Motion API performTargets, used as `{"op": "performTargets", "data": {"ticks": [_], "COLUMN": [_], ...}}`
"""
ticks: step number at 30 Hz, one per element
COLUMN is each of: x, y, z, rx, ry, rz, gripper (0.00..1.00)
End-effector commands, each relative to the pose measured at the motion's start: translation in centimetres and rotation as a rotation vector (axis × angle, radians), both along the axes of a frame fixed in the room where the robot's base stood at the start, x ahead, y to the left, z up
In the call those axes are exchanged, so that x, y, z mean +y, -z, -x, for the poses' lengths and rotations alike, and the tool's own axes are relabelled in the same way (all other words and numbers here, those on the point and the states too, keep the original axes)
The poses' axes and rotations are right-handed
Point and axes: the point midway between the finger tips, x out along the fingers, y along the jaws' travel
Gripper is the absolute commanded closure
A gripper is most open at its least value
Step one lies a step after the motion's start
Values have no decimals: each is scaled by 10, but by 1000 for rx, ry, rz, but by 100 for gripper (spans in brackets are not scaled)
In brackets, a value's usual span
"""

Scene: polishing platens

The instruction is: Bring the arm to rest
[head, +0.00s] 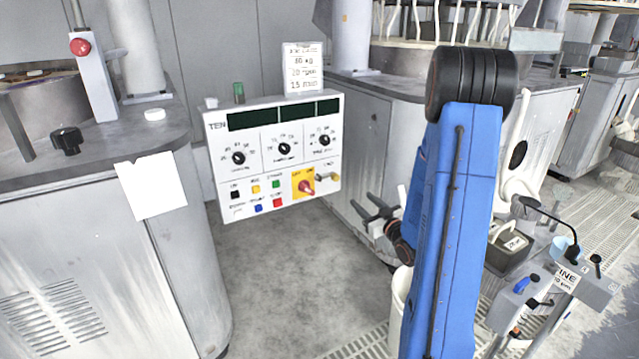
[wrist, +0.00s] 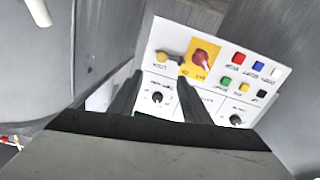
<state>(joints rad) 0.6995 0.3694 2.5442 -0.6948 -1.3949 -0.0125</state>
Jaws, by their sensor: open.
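My gripper (head: 366,208) is open and empty, to the right of a white control panel (head: 215,160) in the head view. A gap shows between the dark fingers and the panel there. My blue arm stands in front, on the right. In the wrist view my gripper (wrist: 160,84) has its two fingers apart, with the panel (wrist: 225,45) behind them, upside down. The panel's red switch on a yellow plate (head: 297,192) also shows in the wrist view (wrist: 200,58). A brass-coloured lock knob (head: 328,177) sits beside it.
Grey machine cabinets stand left (head: 90,270) and behind (head: 355,135). A pale bucket (head: 400,290) stands on the floor by my arm. Bare floor (head: 290,275) lies below the panel.

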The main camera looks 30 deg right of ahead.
Motion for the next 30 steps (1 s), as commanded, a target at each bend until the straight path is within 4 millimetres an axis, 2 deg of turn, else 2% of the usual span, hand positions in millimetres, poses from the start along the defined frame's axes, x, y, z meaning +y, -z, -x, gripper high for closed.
{"op": "performTargets", "data": {"ticks": [8, 18, 23, 30], "x": [4, 33, 50, 77], "y": [-4, -30, -44, -65], "z": [-2, -8, 0, 27], "rx": [19, 215, 313, 454], "ry": [4, 66, 105, 160], "rz": [11, 77, 93, 88], "gripper": [57, 57, 57, 57]}}
